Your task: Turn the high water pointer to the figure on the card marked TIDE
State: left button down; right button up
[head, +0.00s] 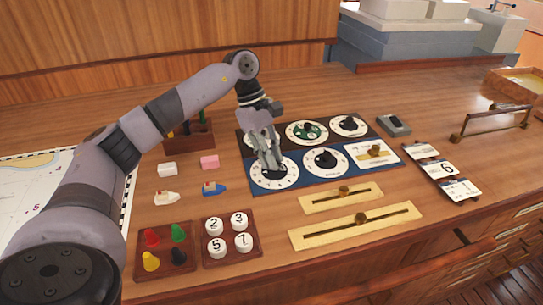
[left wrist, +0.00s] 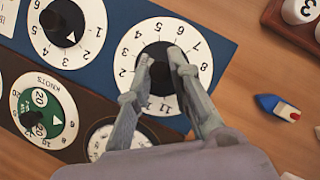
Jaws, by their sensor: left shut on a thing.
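My left gripper (head: 266,165) reaches down onto the white numbered dial (head: 257,182) at the front left of the dial panel. In the left wrist view its fingers (left wrist: 162,62) are shut on the black knob (left wrist: 160,82) at the middle of that dial. Figures around the rim show, but the pointer's direction is hidden by the fingers. I cannot read a high water label. Three white cards lie right of the panel: a back one (head: 422,151), a middle one (head: 440,168) showing 6, and a front one (head: 462,189). I cannot read which says TIDE. My right gripper is out of view.
Other dials, such as the green one (head: 307,132) and a black-knobbed one (head: 325,161), sit close by. Brass sliders (head: 340,195) lie in front. Toy boats (head: 213,188), a peg tray (head: 164,250) and a number tray (head: 231,238) stand left. A brass rail (head: 492,122) is at right.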

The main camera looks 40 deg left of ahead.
pick_arm(q)
jog(key=shift+m, duration=0.4)
jog(key=c, duration=1.4)
grip_release()
jog(key=shift+c, duration=0.2)
jog(key=shift+r, duration=0.15)
jog(key=v, duration=1.1)
jog(key=shift+w+a+r, duration=0.15)
jog(key=shift+w+r, duration=0.05)
jog(key=shift+r, duration=0.2)
